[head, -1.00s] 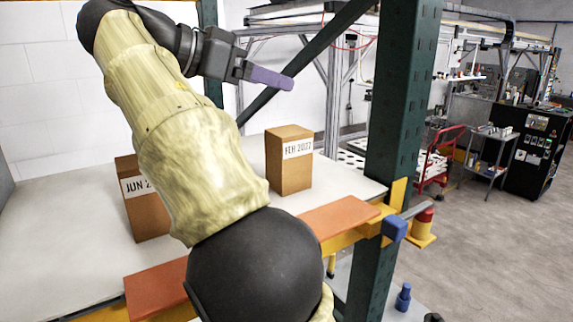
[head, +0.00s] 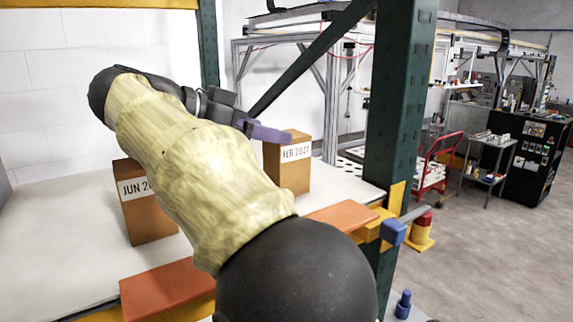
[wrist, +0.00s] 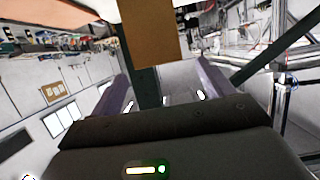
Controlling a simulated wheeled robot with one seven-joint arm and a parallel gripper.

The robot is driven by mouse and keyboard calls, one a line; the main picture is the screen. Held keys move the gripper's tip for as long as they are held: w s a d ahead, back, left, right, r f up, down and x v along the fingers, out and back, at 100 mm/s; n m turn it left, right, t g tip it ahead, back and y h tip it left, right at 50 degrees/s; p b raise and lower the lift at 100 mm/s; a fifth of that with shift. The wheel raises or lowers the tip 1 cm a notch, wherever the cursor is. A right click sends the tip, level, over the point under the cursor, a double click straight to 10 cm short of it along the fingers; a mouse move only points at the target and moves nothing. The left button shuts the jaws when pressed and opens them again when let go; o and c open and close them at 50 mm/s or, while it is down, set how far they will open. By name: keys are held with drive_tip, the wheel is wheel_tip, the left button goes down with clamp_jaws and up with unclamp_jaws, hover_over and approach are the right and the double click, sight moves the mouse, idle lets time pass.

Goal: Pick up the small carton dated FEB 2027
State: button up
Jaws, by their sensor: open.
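The small brown carton labelled FEB 2027 (head: 292,172) stands upright on the pale shelf at the right, its label facing the head camera. My gripper (head: 270,133) is at the carton's upper left in the head view, its purple finger overlapping the top edge there. I cannot tell from this view how far apart they are in depth. In the wrist view my gripper (wrist: 162,82) is open, two purple fingers apart with nothing held. A plain brown carton (wrist: 150,35), probably the same one, shows at the top centre, beyond the fingertips; no label shows there.
A second carton, its label starting JUN (head: 145,215), stands at the left, partly behind my arm. The shelf (head: 60,225) has an orange front beam (head: 165,290). A dark green upright post (head: 400,110) stands right of the dated carton, with a diagonal brace behind.

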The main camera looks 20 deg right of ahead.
sight(295, 133)
drive_tip(key=shift+x, duration=0.85)
drive_tip(key=shift+f, duration=0.15)
drive_tip(key=p+x, duration=0.2)
drive_tip(key=x, duration=0.4)
drive_tip(key=shift+p, duration=0.3)
drive_tip(key=shift+s+a, duration=0.1)
drive_tip(key=shift+c, duration=0.4)
drive_tip(key=c, duration=1.2)
wheel_tip(295, 133, up, 10)
drive_tip(key=shift+r+b, duration=0.1)
drive_tip(key=shift+b, duration=0.35)
